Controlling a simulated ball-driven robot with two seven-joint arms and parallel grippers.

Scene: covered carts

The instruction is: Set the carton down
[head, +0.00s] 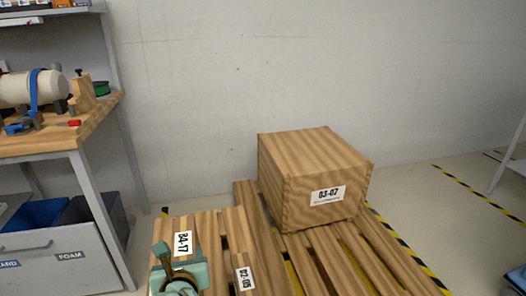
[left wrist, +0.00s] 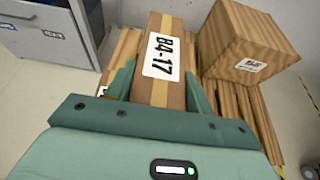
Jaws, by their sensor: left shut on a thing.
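The carton (left wrist: 158,88) is brown with a yellow tape strip and a white B4-17 label, and lies between the fingers in the left wrist view. My left gripper (left wrist: 158,95) is shut on it. In the head view the B4-17 label (head: 183,243) shows just beyond my left gripper (head: 178,272), over the wooden pallet (head: 318,250) at the lower middle. The carton's underside is hidden, so I cannot tell whether it touches the slats.
A wooden box labelled 03-07 (head: 315,180) stands on the pallet's back part; it also shows in the left wrist view (left wrist: 248,45). A workbench (head: 100,120) with drawers stands left. Bare slats lie in front of the box. Yellow-black tape (head: 475,190) marks the floor.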

